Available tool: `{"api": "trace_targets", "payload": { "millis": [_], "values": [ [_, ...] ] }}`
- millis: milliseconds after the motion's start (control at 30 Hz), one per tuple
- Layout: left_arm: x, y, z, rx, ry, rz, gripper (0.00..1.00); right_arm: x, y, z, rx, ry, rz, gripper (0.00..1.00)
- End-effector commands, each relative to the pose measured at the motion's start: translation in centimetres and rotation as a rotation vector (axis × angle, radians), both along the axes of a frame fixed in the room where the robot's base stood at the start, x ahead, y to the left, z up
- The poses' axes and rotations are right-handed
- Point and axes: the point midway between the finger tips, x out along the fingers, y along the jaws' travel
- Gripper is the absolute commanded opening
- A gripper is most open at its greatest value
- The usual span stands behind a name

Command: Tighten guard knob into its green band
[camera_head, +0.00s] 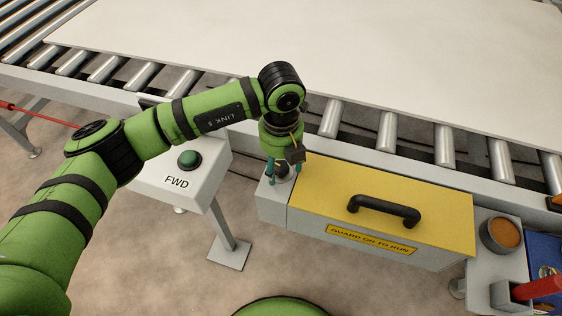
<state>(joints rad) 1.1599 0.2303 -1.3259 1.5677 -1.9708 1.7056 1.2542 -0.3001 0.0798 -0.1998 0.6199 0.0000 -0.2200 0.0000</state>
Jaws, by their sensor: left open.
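My left gripper (284,174) points down over the grey end block (273,207) at the left end of the yellow guard (330,194). Its teal fingertips are apart, and it is open. A small dark and grey shape shows between and below the fingers. I cannot tell whether it is the guard knob, or whether the fingers touch it. No green band can be made out; the gripper covers that spot. The guard has a black handle (384,210) and a label reading "GUARD ON TO RUN". My right gripper is not in view.
A grey FWD box (178,185) with a green button (190,159) stands on a post left of the guard. The roller conveyor (388,131) carrying a large pale sheet (340,45) runs behind. A round container (501,235) and a red-handled item (540,288) are at right.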

Motion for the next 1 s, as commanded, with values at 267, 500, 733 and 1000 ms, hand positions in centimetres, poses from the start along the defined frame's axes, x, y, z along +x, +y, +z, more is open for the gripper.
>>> {"api": "trace_targets", "payload": {
  "millis": [267, 500, 733, 1000],
  "values": [
    [0.2, 0.0, 2.7, -0.001, -0.006, 0.001, 0.62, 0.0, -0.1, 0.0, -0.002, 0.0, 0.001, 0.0],
    [0.1, -0.1, 7.9, -0.002, -0.006, 0.001, 0.62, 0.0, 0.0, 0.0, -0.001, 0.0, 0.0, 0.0],
    [0.0, -0.1, 11.2, 0.0, -0.002, 0.0, 0.62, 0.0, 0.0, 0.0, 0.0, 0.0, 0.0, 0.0],
    [0.0, 0.0, 12.1, 0.001, 0.001, 0.0, 0.62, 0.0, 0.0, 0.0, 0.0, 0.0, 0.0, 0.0]
  ]
}}
